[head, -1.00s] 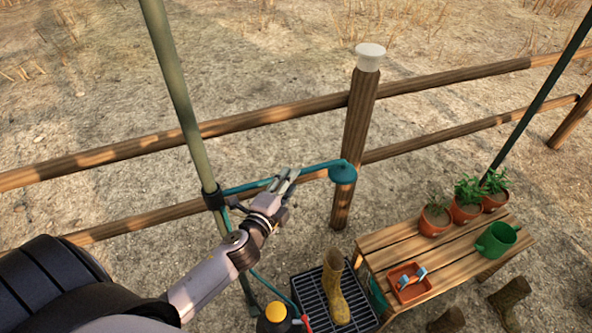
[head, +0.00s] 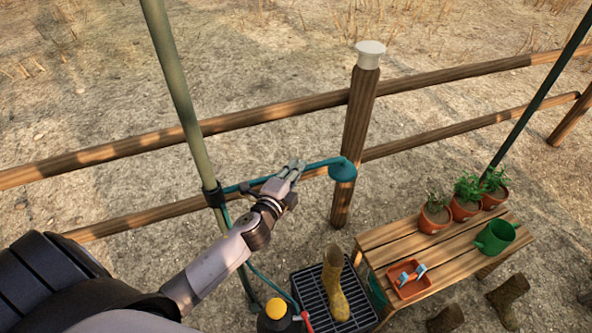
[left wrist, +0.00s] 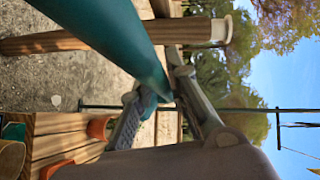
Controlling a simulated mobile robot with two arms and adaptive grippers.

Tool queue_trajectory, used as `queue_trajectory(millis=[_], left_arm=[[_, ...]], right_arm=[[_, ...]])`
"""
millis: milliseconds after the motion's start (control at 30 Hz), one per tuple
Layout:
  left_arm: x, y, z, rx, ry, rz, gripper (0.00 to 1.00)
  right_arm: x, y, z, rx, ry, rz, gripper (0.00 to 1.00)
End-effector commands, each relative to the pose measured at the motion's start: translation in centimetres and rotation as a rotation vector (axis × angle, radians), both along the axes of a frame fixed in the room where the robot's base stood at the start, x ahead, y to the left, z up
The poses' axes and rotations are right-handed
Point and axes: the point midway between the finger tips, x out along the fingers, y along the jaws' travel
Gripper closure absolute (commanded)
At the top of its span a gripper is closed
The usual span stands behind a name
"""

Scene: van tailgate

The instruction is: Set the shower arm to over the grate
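The teal shower arm (head: 322,164) reaches right from a black clamp on the green pole (head: 182,100). Its round shower head (head: 343,171) hangs at the end, in front of the fence post in the picture. The black grate (head: 308,286) lies on the ground below, with a yellow boot (head: 334,285) standing on it. My left gripper (head: 293,168) is at the shower arm's middle, with its fingers apart. In the left wrist view the teal shower arm (left wrist: 115,35) runs down to the spread fingers (left wrist: 152,88); contact is unclear. My right gripper is out of view.
A wooden fence post (head: 355,130) with rails runs behind. A yellow-capped container (head: 275,310) stands left of the grate.

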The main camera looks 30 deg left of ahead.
Motion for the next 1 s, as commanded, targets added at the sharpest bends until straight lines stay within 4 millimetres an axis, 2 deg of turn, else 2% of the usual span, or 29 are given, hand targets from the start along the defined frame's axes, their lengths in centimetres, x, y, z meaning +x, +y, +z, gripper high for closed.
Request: queue_trajectory(millis=[200,800,1000], left_arm=[[-0.03,0.0,-0.05,0.0,0.001,0.0,1.0],[-0.08,0.0,-0.12,0.002,0.003,-0.001,1.0],[-0.67,-0.54,-0.08,0.003,0.004,-0.039,1.0]], right_arm=[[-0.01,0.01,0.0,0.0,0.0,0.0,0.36],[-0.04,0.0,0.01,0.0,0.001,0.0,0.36],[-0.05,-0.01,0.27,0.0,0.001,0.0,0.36]])
